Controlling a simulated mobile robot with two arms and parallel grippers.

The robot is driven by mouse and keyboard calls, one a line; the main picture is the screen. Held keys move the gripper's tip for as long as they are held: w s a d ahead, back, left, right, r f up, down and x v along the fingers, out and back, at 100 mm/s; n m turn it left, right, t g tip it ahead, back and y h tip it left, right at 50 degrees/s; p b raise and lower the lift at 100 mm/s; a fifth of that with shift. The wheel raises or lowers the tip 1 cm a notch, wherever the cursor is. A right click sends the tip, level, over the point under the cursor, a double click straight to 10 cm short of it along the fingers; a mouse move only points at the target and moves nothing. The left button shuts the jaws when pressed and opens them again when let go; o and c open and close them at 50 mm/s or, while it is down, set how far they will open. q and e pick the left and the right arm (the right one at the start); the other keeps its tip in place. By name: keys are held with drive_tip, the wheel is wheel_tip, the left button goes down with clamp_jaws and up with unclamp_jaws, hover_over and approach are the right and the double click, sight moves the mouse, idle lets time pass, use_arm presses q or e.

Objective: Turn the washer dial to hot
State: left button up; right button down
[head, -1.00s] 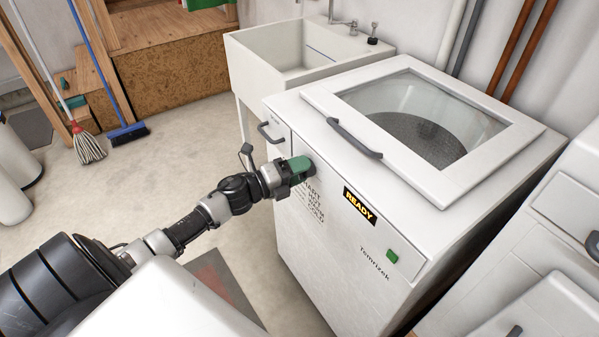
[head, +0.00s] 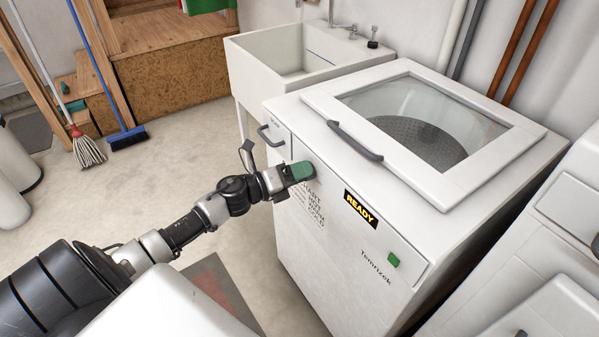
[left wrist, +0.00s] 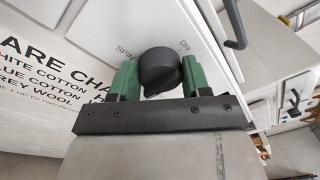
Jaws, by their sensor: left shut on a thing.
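The white top-loading washer (head: 330,235) stands in the head view, with a glass lid and printed text on its front panel. My left gripper (head: 302,171) is at the upper left of that panel and hides the dial there. In the left wrist view, the black round dial (left wrist: 160,68) sits between the green fingers of my left gripper (left wrist: 160,76), which is shut on it. The words SPIN and OFF show around the dial. The gripper covers other markings, and I cannot tell which setting the dial points to. My right gripper is not in view.
A dark lid handle (head: 355,140) and a smaller handle (head: 270,134) are close to my left gripper. A READY display (head: 360,208) and green button (head: 393,259) are to its right. A sink (head: 305,55) stands behind.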

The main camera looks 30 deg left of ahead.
use_arm(q)
drive_tip(key=shift+f, duration=0.1)
drive_tip(key=o, duration=0.9)
drive_tip(key=b+v, duration=0.1)
drive_tip(key=v, duration=0.9)
drive_tip(key=shift+s+a, duration=0.15)
drive_tip(key=shift+s, duration=0.25)
